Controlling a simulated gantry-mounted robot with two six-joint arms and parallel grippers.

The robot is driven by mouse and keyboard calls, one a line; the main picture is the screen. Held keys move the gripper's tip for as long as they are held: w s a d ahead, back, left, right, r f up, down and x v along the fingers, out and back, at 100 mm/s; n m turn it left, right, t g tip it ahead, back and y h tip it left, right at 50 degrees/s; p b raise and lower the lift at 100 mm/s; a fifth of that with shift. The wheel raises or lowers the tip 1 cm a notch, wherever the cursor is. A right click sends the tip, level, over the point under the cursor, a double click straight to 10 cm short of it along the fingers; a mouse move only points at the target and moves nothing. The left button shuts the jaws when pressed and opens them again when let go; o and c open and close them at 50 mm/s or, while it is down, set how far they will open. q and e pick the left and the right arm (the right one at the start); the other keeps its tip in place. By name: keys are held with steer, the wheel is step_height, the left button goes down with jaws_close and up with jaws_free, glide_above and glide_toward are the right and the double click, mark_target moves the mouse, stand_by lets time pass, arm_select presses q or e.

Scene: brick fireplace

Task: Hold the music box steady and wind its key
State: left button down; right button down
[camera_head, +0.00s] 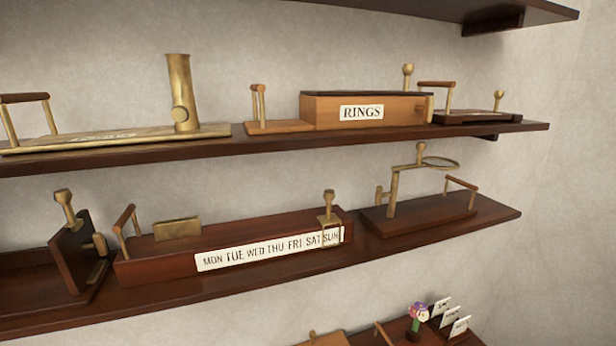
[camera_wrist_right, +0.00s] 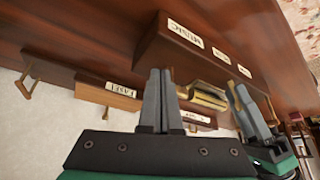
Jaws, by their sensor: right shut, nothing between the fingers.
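In the right wrist view, which is upside down, a dark wooden block (camera_wrist_right: 200,62) carries several white labels, one reading MUSIC (camera_wrist_right: 185,33). Neither gripper shows in the head view.
The head view shows wall shelves holding a RINGS box (camera_head: 335,109), a weekday box (camera_head: 255,245), a brass cylinder (camera_head: 181,92) and a ring stand (camera_head: 425,205). Lower down are a flower ornament (camera_head: 417,318) and small cards (camera_head: 451,318). A labelled wooden piece (camera_wrist_right: 112,94) is in the wrist view.

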steer(key=shift+w+a, duration=0.1)
steer(key=shift+a, duration=0.1)
steer(key=shift+s+a, duration=0.1)
steer(key=shift+s, duration=0.15)
stand_by(0.5)
steer(key=shift+s+a, duration=0.3)
steer(key=shift+s, duration=0.25)
steer(key=shift+s+a, duration=0.45)
steer(key=shift+a, duration=0.2)
steer(key=shift+s, duration=0.15)
